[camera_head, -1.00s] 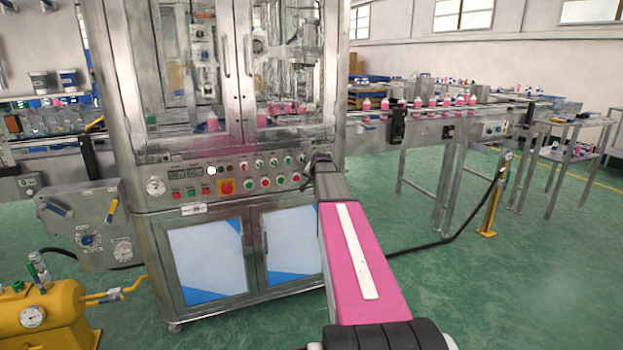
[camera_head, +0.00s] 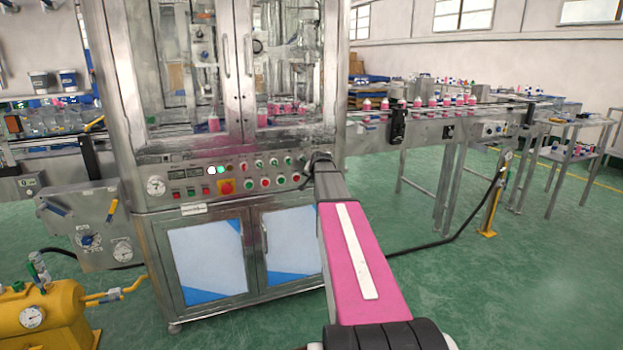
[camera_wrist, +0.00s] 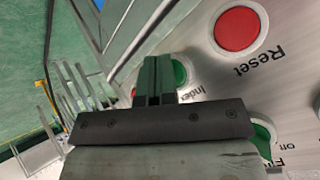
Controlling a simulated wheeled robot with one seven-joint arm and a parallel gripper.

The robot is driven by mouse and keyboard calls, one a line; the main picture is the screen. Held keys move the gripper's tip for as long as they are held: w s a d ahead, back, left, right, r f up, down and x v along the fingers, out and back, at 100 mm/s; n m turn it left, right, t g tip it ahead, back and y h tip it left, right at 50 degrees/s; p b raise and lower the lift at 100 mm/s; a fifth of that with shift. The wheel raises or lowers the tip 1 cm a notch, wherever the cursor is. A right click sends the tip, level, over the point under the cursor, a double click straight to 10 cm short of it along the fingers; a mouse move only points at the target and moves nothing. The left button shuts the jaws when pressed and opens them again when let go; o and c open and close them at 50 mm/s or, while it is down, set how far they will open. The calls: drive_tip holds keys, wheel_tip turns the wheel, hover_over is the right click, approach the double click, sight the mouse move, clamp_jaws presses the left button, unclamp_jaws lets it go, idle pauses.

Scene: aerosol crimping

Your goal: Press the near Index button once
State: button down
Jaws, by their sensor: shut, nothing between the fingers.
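My gripper (camera_wrist: 157,66) is shut and empty in the wrist view, its two dark fingers side by side. Their tips are at a green button (camera_wrist: 180,73) with the label "Index" beside it. The fingers cover part of this button, and I cannot tell whether they touch it. In the head view my arm reaches to the right end of the control panel (camera_head: 204,197) on the steel machine, and the fingertips and the Index button cannot be made out there.
A large red button labelled "Reset" (camera_wrist: 237,28) is close by in the wrist view, and another green button (camera_wrist: 262,141) is partly covered by my gripper. A conveyor (camera_head: 430,115) with pink bottles runs right of the machine. Green floor (camera_head: 480,290) lies clear at the right.

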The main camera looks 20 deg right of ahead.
drive_tip(key=shift+s, duration=0.8)
drive_tip(key=s, duration=0.5)
drive_tip(key=shift+d, duration=0.1)
idle(0.4)
idle(0.7)
drive_tip(key=s+a+f+n+g, duration=0.2)
drive_tip(key=s+a+f+g, duration=0.1)
drive_tip(key=s+a+f, duration=0.4)
drive_tip(key=s+a+f+n+g, duration=0.3)
drive_tip(key=s+a+f, duration=0.4)
drive_tip(key=s, duration=0.7)
drive_tip(key=s+a+f+n+g, duration=0.2)
drive_tip(key=s+a+f+n, duration=0.1)
drive_tip(key=s+a+f, duration=0.4)
drive_tip(key=s+a, duration=0.2)
drive_tip(key=s, duration=0.1)
drive_tip(key=shift+s+f+g+y, duration=0.2)
drive_tip(key=shift+s+g+y, duration=0.1)
drive_tip(key=shift+s+g, duration=0.1)
